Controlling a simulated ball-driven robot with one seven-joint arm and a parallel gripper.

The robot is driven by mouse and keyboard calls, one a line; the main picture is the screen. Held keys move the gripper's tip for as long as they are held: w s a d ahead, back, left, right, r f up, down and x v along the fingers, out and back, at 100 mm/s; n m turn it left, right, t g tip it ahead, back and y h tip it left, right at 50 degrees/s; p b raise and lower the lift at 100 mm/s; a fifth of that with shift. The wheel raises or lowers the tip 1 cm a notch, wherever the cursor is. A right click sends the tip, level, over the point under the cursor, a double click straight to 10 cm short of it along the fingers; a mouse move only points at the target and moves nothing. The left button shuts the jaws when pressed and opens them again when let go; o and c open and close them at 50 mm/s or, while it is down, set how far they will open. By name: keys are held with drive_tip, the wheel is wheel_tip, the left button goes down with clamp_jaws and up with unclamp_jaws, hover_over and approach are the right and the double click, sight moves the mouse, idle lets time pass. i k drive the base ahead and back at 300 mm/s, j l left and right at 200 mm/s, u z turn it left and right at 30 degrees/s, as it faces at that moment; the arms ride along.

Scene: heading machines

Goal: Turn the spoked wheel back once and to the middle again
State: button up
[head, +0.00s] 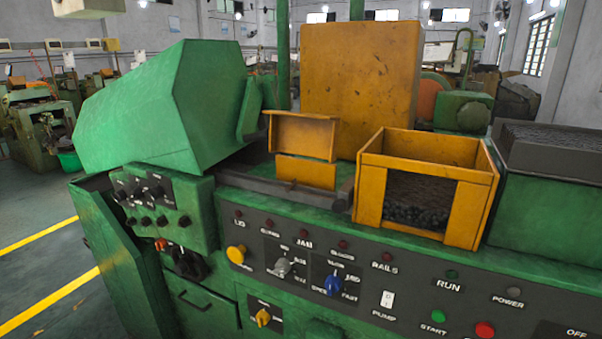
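No wheel with clear spokes shows in the head view. A dark, knobbed round part (187,264) sits low on the left of the green machine, below the small switch box; it is too small and dark to tell whether it is the spoked wheel or how it is turned. My gripper is not in view, and nothing is seen touching this part.
A yellow bin (478,210) stands on top. Open floor (35,255) lies at left.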

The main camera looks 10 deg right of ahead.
sight(186, 265)
drive_tip(key=i+j, duration=0.45)
drive_tip(key=j, duration=0.15)
drive_tip(key=i+j, duration=0.45)
drive_tip(key=j, duration=0.15)
drive_tip(key=i+j, duration=0.45)
drive_tip(key=j, duration=0.15)
drive_tip(key=i+j, duration=0.5)
drive_tip(key=j, duration=0.15)
